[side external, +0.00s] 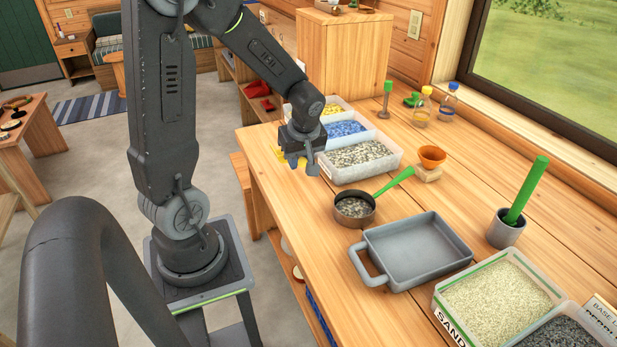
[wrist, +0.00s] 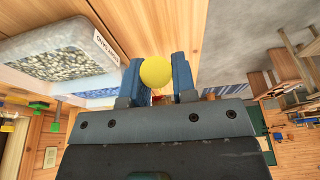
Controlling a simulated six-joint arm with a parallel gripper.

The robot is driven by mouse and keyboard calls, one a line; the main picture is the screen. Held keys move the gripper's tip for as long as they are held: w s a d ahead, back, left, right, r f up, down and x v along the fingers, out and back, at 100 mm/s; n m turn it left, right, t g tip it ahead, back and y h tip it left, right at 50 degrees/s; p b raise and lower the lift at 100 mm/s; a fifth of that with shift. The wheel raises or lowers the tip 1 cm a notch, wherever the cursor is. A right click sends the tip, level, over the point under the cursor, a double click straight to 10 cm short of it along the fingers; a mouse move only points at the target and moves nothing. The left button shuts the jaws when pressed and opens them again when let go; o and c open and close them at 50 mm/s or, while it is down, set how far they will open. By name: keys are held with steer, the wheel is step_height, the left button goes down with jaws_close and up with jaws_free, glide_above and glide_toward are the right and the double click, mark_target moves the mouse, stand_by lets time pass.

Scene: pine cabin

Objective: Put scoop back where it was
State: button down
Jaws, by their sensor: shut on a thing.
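My gripper (side external: 302,163) is over the left edge of the bench, beside the white divided tray. In the wrist view its blue-grey fingers (wrist: 157,80) are shut on a yellow thing with a round end (wrist: 155,71). A little yellow (side external: 280,153) also shows left of the fingers in the side view. The rest of it is hidden, so I cannot tell if it is the scoop. A round metal cup (side external: 341,214) holding gravel, with a green handle (side external: 396,183) leaning up from it, stands on the bench away from my gripper.
The divided tray (side external: 372,172) holds yellow, blue and grey stones; its labelled end is close in the wrist view (wrist: 28,48).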

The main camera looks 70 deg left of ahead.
steer(key=shift+w+d+f, duration=0.25)
steer(key=shift+w+f, duration=0.1)
steer(key=shift+f, duration=0.55)
steer(key=shift+w+d+f, duration=0.2)
steer(key=shift+w+f, duration=0.1)
steer(key=shift+f, duration=0.65)
steer(key=shift+w+d+f, duration=0.25)
steer(key=shift+w+f, duration=0.1)
steer(key=shift+f, duration=0.65)
steer(key=c, duration=0.9)
jaws_free()
steer(key=v, duration=1.1)
steer(key=s+d+r+m+t+h, duration=0.1)
steer(key=s+d+r+m+t, duration=0.1)
steer(key=d+m, duration=0.3)
steer(key=s+d+r+m+t+h, duration=0.1)
steer(key=s+d+r+m+t, duration=0.1)
steer(key=s+d+r+m, duration=0.2)
steer(key=s+d+r+m+t+h, duration=0.1)
steer(key=s+d+r+m, duration=0.2)
steer(key=m, duration=0.5)
steer(key=shift+s+d+r+m+t, duration=0.2)
steer(key=shift+d+r, duration=0.1)
steer(key=shift+d, duration=0.35)
steer(key=shift+s+d+r+m+t, duration=0.2)
steer(key=shift+d+r, duration=0.1)
steer(key=shift+d, duration=0.4)
